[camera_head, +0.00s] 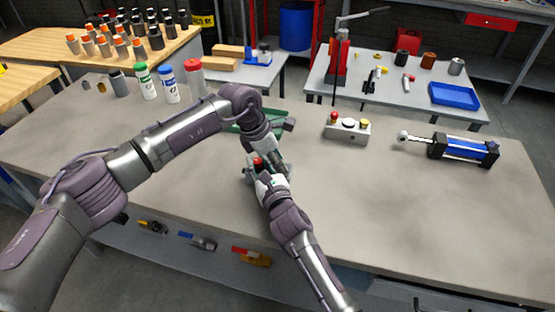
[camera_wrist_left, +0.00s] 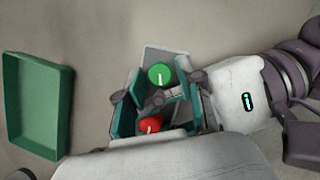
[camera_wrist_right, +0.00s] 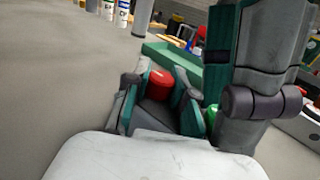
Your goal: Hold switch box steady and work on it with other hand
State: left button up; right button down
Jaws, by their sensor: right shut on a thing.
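The switch box (camera_wrist_left: 178,58) is a small grey box with a green knob (camera_wrist_left: 160,73) and a red knob (camera_wrist_left: 150,123). In the head view only its red knob (camera_head: 258,161) shows clearly; my grippers hide most of the box. My right gripper (camera_head: 262,176) is shut on the box at its red-knob end; in the right wrist view its fingers flank the red knob (camera_wrist_right: 160,84). My left gripper (camera_wrist_left: 158,108) comes down over the box from above, with its fingers apart on either side of the knobs. Whether its fingers touch the box is hard to tell.
An empty green tray (camera_wrist_left: 40,105) lies just behind the grippers. A grey control box (camera_head: 347,130) with several buttons and a blue cylinder actuator (camera_head: 463,150) are to the right. Bottles (camera_head: 168,85) stand at the back left. The bench's right front is clear.

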pick_arm(q)
grip_shut()
jog(key=shift+n+t, duration=0.5)
jog(key=shift+n, duration=1)
jog(key=shift+y, duration=0.3)
grip_release()
jog(key=shift+r, duration=0.1)
